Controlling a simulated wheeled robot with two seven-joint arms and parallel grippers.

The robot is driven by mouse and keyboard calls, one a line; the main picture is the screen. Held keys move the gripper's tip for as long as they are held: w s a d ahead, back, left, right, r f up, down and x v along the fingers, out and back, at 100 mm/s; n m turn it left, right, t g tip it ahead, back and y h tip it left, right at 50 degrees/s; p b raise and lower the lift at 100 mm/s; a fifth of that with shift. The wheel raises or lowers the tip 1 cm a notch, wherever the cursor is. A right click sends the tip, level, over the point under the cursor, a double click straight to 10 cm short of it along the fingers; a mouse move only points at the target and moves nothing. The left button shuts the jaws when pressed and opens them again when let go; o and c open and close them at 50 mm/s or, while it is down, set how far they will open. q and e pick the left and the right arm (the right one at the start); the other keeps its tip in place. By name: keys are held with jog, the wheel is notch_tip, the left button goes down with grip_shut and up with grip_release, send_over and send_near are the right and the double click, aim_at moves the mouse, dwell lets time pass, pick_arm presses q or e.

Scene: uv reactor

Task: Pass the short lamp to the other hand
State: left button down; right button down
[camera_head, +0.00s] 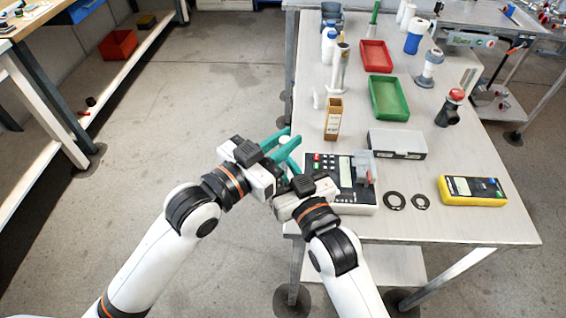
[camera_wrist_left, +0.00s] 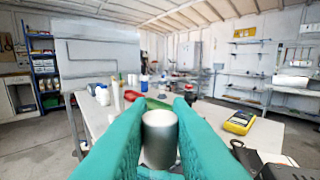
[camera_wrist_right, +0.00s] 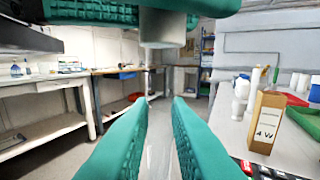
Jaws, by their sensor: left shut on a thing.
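The short lamp shows in the left wrist view as a grey metal cylinder (camera_wrist_left: 160,138) between the fingers of my left gripper (camera_wrist_left: 160,100), which is shut on it. In the head view its pale end (camera_head: 284,140) shows between the teal fingers of my left gripper (camera_head: 287,142). In the right wrist view its grey cap (camera_wrist_right: 163,28) hangs at the top, by the left gripper's fingers. A faint clear section (camera_wrist_right: 160,150) lies between the fingers of my right gripper (camera_wrist_right: 160,98). I cannot tell whether those fingers touch it.
The grippers are close together at the table's left edge. A tan box (camera_head: 333,121), a control unit (camera_head: 345,180), a grey case (camera_head: 397,144), black rings (camera_head: 394,201) and a yellow meter (camera_head: 472,190) are on the table (camera_head: 450,225). Red (camera_head: 376,56) and green (camera_head: 389,97) trays are farther back.

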pick_arm(q)
jog(key=c, duration=1.3)
grip_release()
jog(key=shift+o, duration=0.2)
jog(key=v, duration=0.7)
jog(key=w+a+f+n+g+y, duration=0.1)
jog(key=w+a+f+n+y, duration=0.2)
jog(key=f, duration=0.7)
jog(key=w+a+f+y, duration=0.3)
jog(key=w+a+f, duration=0.1)
jog(key=f, duration=0.6)
jog(key=s+a+f+n+g+y, duration=0.1)
jog(key=s+a+f+g+y, duration=0.15)
jog(key=f, duration=0.85)
jog(key=s+a+f+n+g+y, duration=0.15)
jog(key=a+f, duration=0.25)
jog(key=f, duration=0.7)
jog(key=s+a+f+g+y, duration=0.1)
jog(key=s+a+f+g, duration=0.25)
jog(key=s+f, duration=1.2)
jog(key=s+f+g, duration=0.2)
jog(key=s+f, duration=0.2)
jog(key=s, duration=0.6)
jog(key=s+d+f+g, duration=0.1)
jog(key=s+f, duration=0.3)
jog(key=s, duration=0.5)
jog(key=shift+s+f+g+y, duration=0.3)
jog(key=shift+s+g, duration=0.1)
jog(key=shift+g, duration=0.25)
